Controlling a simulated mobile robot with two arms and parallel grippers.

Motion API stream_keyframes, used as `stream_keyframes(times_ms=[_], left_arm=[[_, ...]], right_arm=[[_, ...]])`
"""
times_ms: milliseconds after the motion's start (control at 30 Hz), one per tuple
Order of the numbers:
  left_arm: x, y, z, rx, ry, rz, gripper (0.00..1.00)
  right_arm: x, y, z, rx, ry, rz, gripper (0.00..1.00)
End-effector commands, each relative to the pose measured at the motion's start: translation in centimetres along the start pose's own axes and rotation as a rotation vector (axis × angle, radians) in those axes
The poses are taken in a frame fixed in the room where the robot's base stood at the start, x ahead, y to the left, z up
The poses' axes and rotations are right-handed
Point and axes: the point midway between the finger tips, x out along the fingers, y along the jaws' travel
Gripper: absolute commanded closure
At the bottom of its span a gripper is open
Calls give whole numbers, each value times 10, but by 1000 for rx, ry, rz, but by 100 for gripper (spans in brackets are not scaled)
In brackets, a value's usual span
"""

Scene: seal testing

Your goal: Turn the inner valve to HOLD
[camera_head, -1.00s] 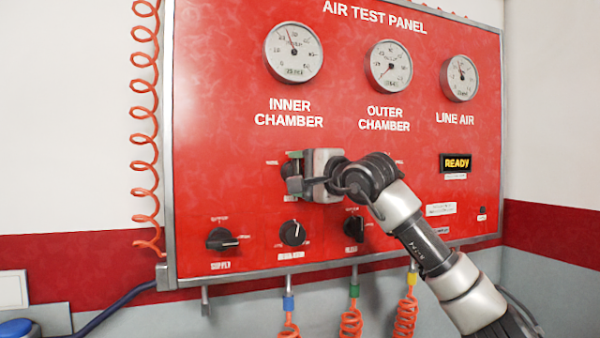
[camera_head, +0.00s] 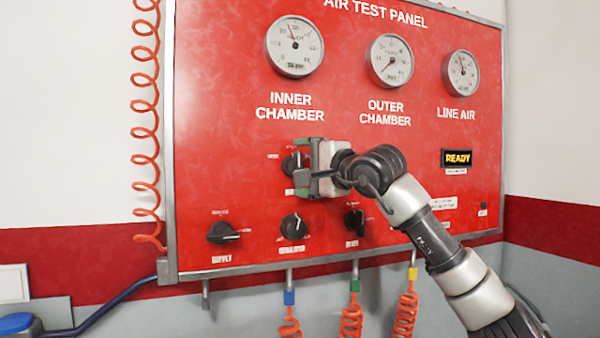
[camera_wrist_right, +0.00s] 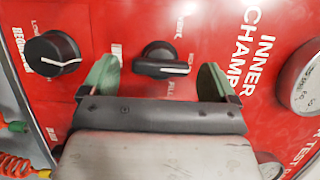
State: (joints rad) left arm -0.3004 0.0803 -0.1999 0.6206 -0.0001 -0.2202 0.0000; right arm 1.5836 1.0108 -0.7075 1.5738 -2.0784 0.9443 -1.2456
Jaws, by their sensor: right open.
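The inner valve is a black knob (camera_head: 292,164) below the INNER CHAMBER label; the knob also shows in the right wrist view (camera_wrist_right: 158,61). Its white pointer line lies toward the gauge side, which is upward on the panel. My right gripper (camera_head: 301,168) is open in front of the panel, just right of the knob in the head view. In the right wrist view its green fingertips (camera_wrist_right: 159,72) are on either side of the knob with clear gaps, not touching it. My left gripper is not in view.
Below are the supply knob (camera_head: 222,233), the regulator knob (camera_head: 293,227) and another black knob (camera_head: 355,223). The inner chamber gauge (camera_head: 295,45) is above. The display (camera_head: 457,158) reads READY. Orange coiled hoses (camera_head: 290,326) hang beneath the panel.

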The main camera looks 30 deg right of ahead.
Motion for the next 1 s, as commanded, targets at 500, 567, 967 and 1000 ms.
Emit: stream_keyframes(times_ms=[500,567,967,1000], left_arm=[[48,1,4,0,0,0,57],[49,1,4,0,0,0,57],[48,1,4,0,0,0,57],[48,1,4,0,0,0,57]], right_arm=[[-88,3,1,-1,-1,0,11],[-92,2,1,-1,-1,1,11],[-94,1,1,-1,-1,1,28],[-94,1,1,-1,-1,1,34]])
